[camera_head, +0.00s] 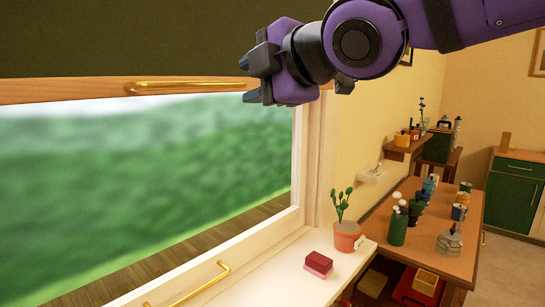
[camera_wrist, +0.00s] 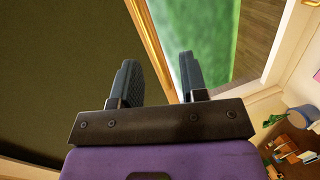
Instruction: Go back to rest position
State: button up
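My gripper (camera_head: 250,78) is at the upper middle of the head view, in front of the window frame and close to the right end of a brass bar handle (camera_head: 188,88). The handle sits on the wooden bottom rail of a dark green blind (camera_head: 120,35). I cannot tell how far the fingertips are from the handle.
A window sill (camera_head: 285,279) below holds a potted plant (camera_head: 347,237) and a red and pink block (camera_head: 319,264). A second brass handle (camera_head: 195,287) is at the lower window edge. At right, a wooden table (camera_head: 462,262) carries vases and cups. A green cabinet (camera_head: 513,192) stands behind.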

jog(key=s+d+f+m+h, duration=0.1)
jog(key=d+f+m+h, duration=0.5)
jog(key=d, duration=0.6)
jog(key=s+d+f+m+h, duration=0.15)
jog(key=d+f+m, duration=0.25)
jog(key=d+m, duration=0.65)
jog(key=s+d+f+m+g+h, duration=0.3)
jog(key=s+d+f+m+g, duration=0.2)
jog(key=s+d+f+m, duration=0.4)
jog(key=s+d, duration=0.2)
jog(key=d, duration=0.1)
